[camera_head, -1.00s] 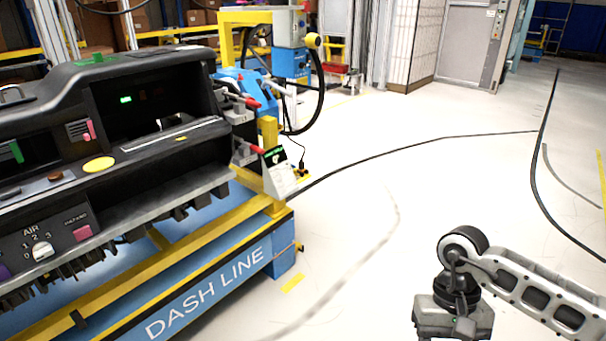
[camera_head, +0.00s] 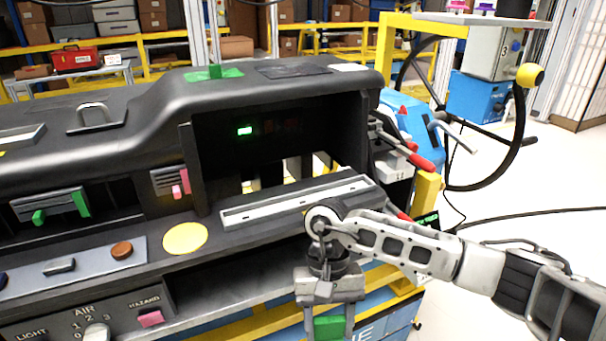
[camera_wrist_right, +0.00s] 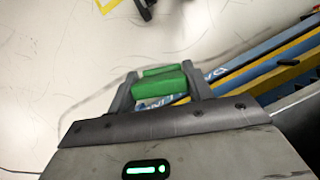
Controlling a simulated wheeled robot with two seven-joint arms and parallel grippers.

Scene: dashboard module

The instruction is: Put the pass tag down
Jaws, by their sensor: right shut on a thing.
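My right gripper (camera_head: 327,330) is in front of the dashboard module (camera_head: 150,100), below its front lip and near its right end. It is shut on a green piece, which looks like the pass tag (camera_head: 328,327). The right wrist view also shows this green tag (camera_wrist_right: 160,86) between the two fingers, above the floor beside the yellow and blue rails. Its lower end is cut off in the head view. My left gripper is not in view.
A green patch with a raised tab (camera_head: 214,73) is on the dash top. A yellow disc (camera_head: 185,237) and a pale strip (camera_head: 290,201) lie on the dash ledge. A steering wheel (camera_head: 520,130) stands at right. Open floor lies right of the module.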

